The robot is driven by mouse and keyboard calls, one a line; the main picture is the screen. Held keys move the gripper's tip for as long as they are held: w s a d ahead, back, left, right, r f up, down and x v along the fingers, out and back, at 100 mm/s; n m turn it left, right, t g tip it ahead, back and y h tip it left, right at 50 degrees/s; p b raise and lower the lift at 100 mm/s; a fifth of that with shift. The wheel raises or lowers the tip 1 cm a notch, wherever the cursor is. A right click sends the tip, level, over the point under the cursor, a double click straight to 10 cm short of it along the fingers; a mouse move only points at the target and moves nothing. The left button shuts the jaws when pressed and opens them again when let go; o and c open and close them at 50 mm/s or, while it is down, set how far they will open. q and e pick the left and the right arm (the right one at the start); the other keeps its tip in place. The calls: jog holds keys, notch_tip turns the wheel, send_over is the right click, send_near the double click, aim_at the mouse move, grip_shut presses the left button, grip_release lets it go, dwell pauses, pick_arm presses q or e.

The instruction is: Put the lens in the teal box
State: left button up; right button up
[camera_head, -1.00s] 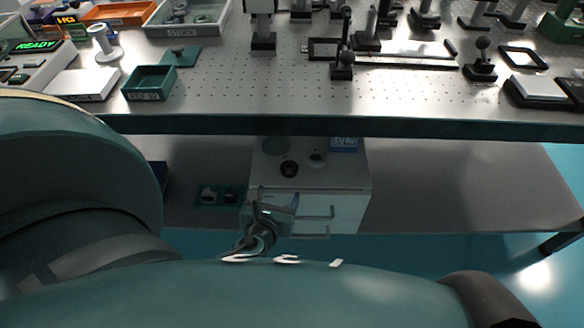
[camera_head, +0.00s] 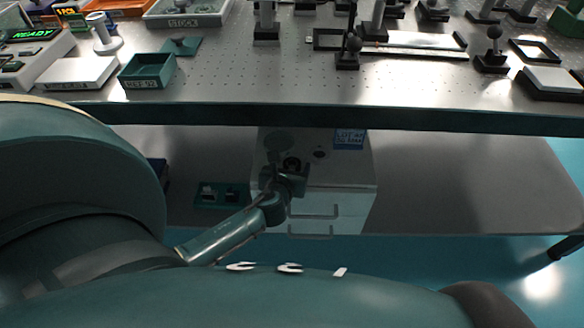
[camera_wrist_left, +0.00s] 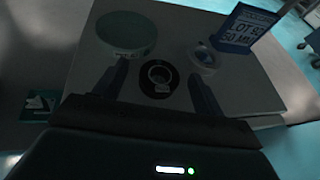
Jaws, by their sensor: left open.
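The teal box (camera_head: 148,72), open-topped with a label on its front, stands on the upper table at the left. A black round piece with a pale ring, which looks like the lens (camera_wrist_left: 159,78), lies on top of the white drawer cabinet under the table. In the left wrist view the open fingers (camera_wrist_left: 158,74) stand on either side of the black piece, with gaps. Whether they are down at its height is unclear. My right gripper is out of view.
A blue sign (camera_head: 349,139) stands at the cabinet's back right. A small white ring (camera_wrist_left: 205,57) and a pale green disc (camera_wrist_left: 127,32) share the cabinet top. The table edge (camera_head: 330,116) overhangs behind. A teal tray (camera_head: 221,195) lies left of the cabinet.

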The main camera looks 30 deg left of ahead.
pick_arm(q)
jog(key=shift+w, duration=0.1)
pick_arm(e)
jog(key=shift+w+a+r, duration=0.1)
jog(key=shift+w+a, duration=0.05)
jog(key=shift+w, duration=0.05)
pick_arm(q)
jog(key=c, duration=1.1)
jog(key=shift+c, duration=0.2)
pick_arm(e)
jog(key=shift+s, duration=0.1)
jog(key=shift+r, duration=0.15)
